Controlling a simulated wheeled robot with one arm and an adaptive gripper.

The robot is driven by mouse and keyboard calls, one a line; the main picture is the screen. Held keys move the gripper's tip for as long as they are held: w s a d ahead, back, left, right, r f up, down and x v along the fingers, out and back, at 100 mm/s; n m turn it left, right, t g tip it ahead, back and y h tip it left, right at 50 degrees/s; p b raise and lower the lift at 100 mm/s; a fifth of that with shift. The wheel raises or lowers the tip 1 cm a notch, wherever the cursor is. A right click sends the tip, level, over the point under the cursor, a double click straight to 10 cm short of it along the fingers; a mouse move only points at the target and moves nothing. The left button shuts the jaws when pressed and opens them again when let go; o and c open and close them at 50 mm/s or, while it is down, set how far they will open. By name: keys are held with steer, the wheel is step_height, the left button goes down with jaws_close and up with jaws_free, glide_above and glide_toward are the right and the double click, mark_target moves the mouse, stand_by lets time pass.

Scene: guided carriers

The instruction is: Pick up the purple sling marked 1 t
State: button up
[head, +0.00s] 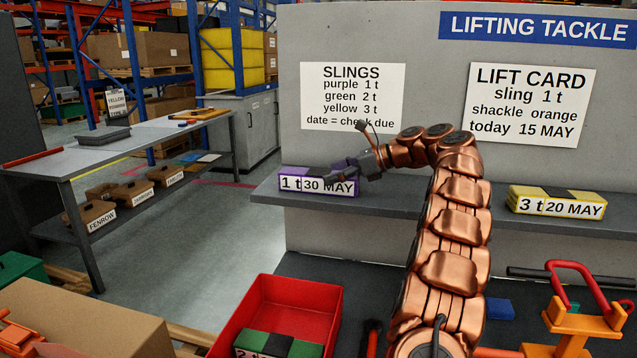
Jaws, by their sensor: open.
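The purple sling (318,184) is a folded bundle with a white label reading 1 t and 30 MAY. It lies on the left part of the grey shelf (420,199) in the head view. My gripper (338,152) is open with its dark fingers spread wide, one pointing up and one reaching left over the sling's top. The fingers and the sling overlap in the picture, and I cannot tell whether they touch. Nothing shows held between the fingers.
A yellow sling (557,202) marked 3 t, 20 MAY lies on the shelf at right. A red bin (252,312) below holds a green sling (278,345). An orange item with a red handle (585,325) stands at lower right. The shelf middle is partly behind my arm.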

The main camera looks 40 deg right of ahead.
steer(key=shift+c, duration=0.4)
steer(key=c, duration=1.6)
steer(key=shift+r, duration=0.1)
